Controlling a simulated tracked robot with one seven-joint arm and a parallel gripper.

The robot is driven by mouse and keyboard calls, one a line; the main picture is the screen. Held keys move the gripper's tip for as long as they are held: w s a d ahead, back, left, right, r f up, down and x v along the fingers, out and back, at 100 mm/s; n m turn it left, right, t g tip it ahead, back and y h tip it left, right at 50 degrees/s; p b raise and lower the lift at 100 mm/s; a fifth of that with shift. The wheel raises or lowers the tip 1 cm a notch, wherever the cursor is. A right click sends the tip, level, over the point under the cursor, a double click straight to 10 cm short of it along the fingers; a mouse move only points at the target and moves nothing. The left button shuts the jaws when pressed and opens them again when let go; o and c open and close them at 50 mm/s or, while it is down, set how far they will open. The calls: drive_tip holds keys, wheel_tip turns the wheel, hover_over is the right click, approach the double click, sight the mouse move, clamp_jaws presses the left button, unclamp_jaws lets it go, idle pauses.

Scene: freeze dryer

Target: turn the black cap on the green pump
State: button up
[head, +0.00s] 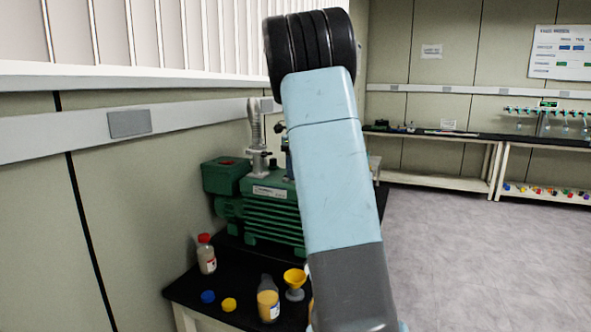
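The green pump (268,205) sits on the black-topped bench by the left wall. Its ribbed body shows on the left, and my light-blue arm hides its right part. A ribbed grey hose on a metal fitting (258,140) rises from its top. A small black knob (279,128) shows above the pump at my arm's left edge. I cannot tell whether it is the black cap. No other black cap on the pump is clearly visible. My gripper is not in view; only upper links of my arm show.
On the bench in front of the pump are a red-capped bottle (207,258), a blue cap (208,297), a yellow cap (229,304), a bottle with yellow contents (268,304) and a yellow funnel (295,279). Open floor (460,250) lies to the right. Another bench (435,140) stands behind.

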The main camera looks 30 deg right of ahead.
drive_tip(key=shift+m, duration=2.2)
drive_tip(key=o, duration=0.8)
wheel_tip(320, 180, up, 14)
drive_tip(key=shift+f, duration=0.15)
